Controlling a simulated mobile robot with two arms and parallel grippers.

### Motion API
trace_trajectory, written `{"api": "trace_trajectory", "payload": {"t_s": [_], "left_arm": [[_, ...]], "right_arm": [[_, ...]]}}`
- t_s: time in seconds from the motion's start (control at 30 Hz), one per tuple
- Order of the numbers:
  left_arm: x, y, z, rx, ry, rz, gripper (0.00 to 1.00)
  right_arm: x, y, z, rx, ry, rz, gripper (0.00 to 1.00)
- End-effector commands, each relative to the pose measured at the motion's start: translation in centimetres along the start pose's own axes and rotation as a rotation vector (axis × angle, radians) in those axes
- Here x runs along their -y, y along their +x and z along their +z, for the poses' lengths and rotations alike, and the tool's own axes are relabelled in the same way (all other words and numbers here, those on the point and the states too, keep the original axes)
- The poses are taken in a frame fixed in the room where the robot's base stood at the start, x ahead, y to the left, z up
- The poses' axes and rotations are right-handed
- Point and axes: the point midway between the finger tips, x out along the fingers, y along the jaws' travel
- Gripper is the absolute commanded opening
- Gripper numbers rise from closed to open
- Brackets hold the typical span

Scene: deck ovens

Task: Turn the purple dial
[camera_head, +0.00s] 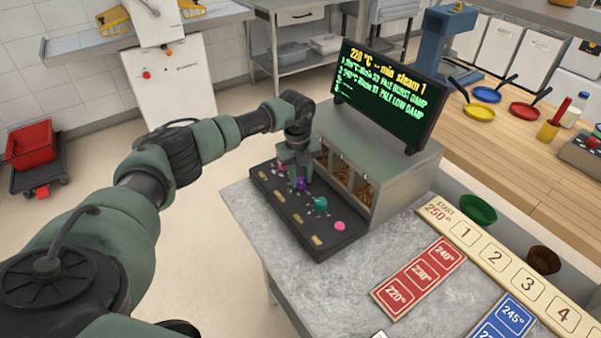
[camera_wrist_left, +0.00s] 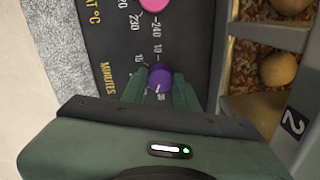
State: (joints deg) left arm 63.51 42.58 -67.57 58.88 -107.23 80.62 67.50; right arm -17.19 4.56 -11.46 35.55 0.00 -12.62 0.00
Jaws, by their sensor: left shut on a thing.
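The purple dial (camera_head: 301,184) sits on the dark control panel (camera_head: 330,243) in front of the small deck oven. In the left wrist view the purple dial (camera_wrist_left: 160,78) lies between the two fingers of my left gripper (camera_wrist_left: 160,88), which is shut on it. The dial's white mark points downward in that view. The label MINUTES and the numbers 10 and 15 are printed beside it. In the head view my left gripper (camera_head: 298,172) reaches down onto the panel. My right gripper is not in view.
A pink dial (camera_wrist_left: 154,4) is close by on the panel; a teal dial (camera_head: 320,203) and a pink knob (camera_head: 340,226) are also there. The oven (camera_head: 385,160) with a screen (camera_head: 385,90) stands right behind. Red temperature cards (camera_head: 419,277) lie on the table.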

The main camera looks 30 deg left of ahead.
Motion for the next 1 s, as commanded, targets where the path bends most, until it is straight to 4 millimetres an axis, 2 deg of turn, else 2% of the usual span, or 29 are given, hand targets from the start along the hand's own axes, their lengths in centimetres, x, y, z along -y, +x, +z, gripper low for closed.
{"api": "trace_trajectory", "payload": {"t_s": [0.2, 0.5, 1.0], "left_arm": [[0.1, -0.4, 0.1, 0.012, -0.186, -0.004, 0.00], [0.1, -0.3, 0.1, 0.022, -0.365, -0.004, 0.00], [0.1, -0.2, 0.1, 0.026, -0.447, -0.005, 0.00]], "right_arm": [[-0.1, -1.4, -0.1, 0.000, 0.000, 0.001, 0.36], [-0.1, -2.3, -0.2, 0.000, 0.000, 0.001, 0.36], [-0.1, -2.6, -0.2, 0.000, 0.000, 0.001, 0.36]]}}
